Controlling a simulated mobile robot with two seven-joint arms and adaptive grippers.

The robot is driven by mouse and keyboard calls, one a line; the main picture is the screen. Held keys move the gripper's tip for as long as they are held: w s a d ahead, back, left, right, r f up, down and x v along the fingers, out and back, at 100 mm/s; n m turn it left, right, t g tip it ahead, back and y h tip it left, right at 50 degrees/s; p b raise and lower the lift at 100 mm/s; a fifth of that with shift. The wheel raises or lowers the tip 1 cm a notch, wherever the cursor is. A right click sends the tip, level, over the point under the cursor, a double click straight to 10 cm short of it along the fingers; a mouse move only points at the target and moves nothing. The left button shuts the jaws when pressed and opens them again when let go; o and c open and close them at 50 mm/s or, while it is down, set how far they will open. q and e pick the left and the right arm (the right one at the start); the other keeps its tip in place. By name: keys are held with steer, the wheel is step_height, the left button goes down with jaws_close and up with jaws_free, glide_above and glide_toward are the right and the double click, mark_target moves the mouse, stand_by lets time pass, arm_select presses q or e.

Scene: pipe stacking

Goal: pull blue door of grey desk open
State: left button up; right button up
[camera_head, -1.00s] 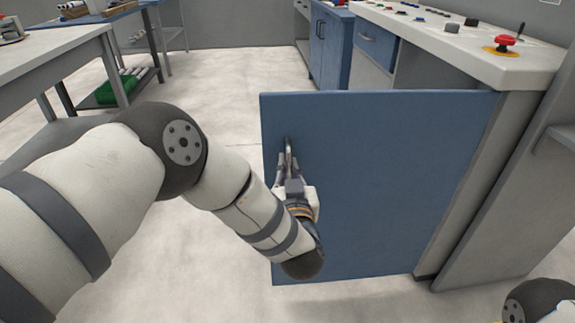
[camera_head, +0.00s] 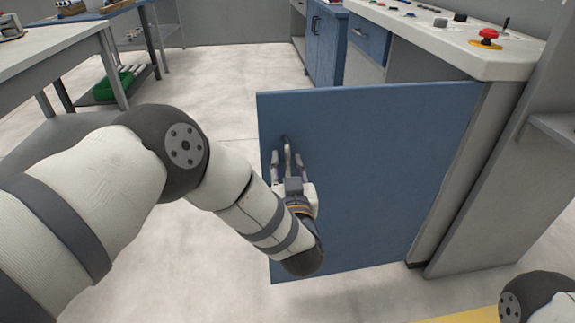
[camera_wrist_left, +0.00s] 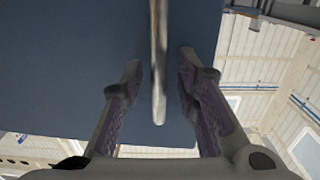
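The blue door (camera_head: 370,180) of the grey desk (camera_head: 480,180) stands swung wide open, its hinge side at the right against the desk. Its metal bar handle (camera_head: 287,150) is near the door's free left edge. My left gripper (camera_head: 289,163) is at the handle with its fingers spread to either side. In the left wrist view the handle (camera_wrist_left: 159,70) runs between the open fingers (camera_wrist_left: 158,75), with a gap on both sides. The blue door (camera_wrist_left: 60,70) fills much of that view. My right gripper is out of view; only part of my right arm shows at the bottom right.
The desk's white top (camera_head: 430,40) holds a red button (camera_head: 488,36) and small controls. A blue cabinet (camera_head: 327,45) stands farther back. A grey table (camera_head: 50,50) is at the left, with a green item (camera_head: 115,88) on a low shelf behind. The floor between is clear.

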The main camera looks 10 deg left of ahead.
arm_select(q)
steer(key=v, duration=1.2)
